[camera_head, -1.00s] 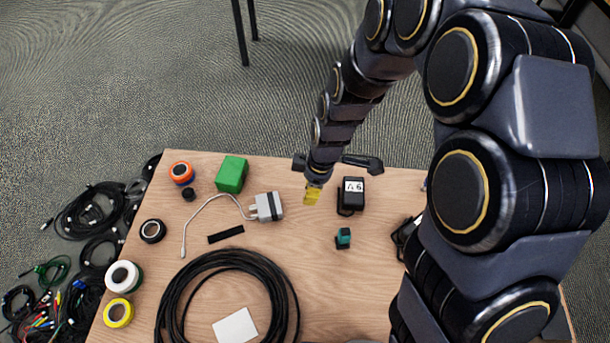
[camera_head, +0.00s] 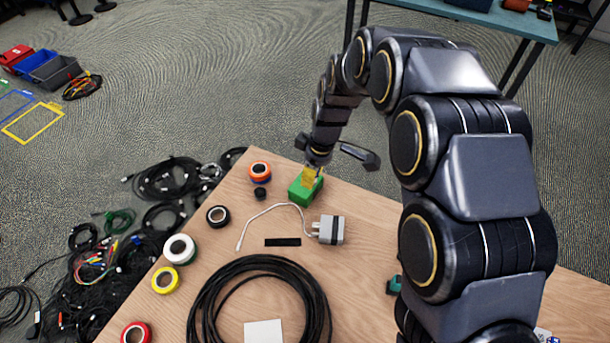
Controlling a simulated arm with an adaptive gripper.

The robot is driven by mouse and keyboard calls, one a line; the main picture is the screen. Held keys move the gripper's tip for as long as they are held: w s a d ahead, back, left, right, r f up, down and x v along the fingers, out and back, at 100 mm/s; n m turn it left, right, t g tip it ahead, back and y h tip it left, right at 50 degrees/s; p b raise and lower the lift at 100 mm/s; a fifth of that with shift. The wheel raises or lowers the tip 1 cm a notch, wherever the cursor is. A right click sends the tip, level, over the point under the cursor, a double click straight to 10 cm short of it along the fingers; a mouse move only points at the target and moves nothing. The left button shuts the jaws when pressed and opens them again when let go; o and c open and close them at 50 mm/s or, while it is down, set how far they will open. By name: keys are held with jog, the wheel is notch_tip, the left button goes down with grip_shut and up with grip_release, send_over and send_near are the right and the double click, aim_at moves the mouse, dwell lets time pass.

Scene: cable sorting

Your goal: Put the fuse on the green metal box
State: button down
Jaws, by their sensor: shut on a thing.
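The fuse (camera_head: 309,177) is a small yellow block held under my gripper (camera_head: 314,167). My gripper is shut on it. The green metal box (camera_head: 298,194) sits near the far edge of the wooden table. The fuse is directly over the box's top in this view and covers part of it. I cannot tell whether the fuse touches the box or is just above it. The fingertips are small and partly hidden by the gripper body.
Tape rolls, including an orange one (camera_head: 259,171) and a black one (camera_head: 218,215), lie left of the box. A white adapter (camera_head: 328,230) with a cable and a black strip (camera_head: 283,242) lie in front. A black cable coil (camera_head: 259,264) fills the near table.

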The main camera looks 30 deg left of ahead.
jog(key=w+a+f, duration=0.1)
jog(key=w+f, duration=0.1)
jog(key=w+a+f, duration=0.2)
jog(key=f, duration=0.1)
jog(key=w+a+f, duration=0.2)
jog(key=shift+f, duration=1.6)
jog(key=shift+d+f, duration=0.1)
jog(key=shift+f, duration=0.1)
jog(key=c, duration=1.1)
grip_release()
jog(key=shift+r, duration=0.1)
